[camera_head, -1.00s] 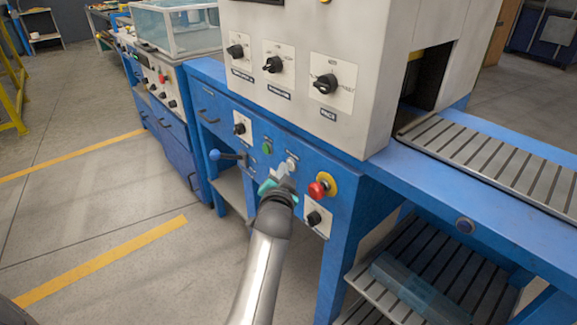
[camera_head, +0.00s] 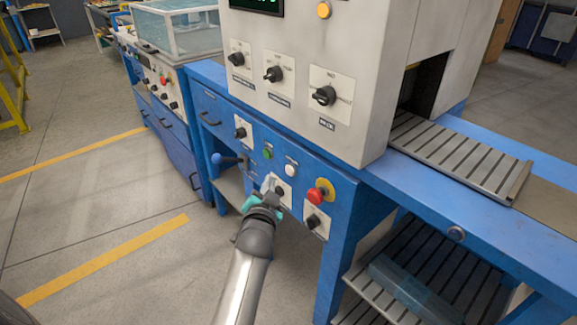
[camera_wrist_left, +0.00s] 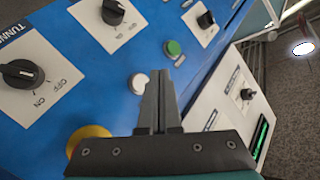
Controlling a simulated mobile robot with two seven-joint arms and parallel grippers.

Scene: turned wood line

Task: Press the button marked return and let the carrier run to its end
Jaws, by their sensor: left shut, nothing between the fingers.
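My left gripper (camera_head: 271,184) is shut and empty, its fingertips in front of the blue control panel. A white round button (camera_head: 291,170) shows just up and right of the fingertips. In the left wrist view the white button (camera_wrist_left: 138,81) lies just left of the tips of my gripper (camera_wrist_left: 160,85); I cannot tell contact. A green button (camera_head: 268,153) is up and left of it. No marking "return" is readable. The slatted carrier (camera_head: 455,152) lies on the blue bed at right, its left part inside the machine's opening. My right gripper is out of view.
A red mushroom button on a yellow collar (camera_head: 319,192) and a black knob (camera_head: 314,222) sit right of the gripper. A blue-balled lever (camera_head: 217,158) sticks out at left. The floor in front is clear.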

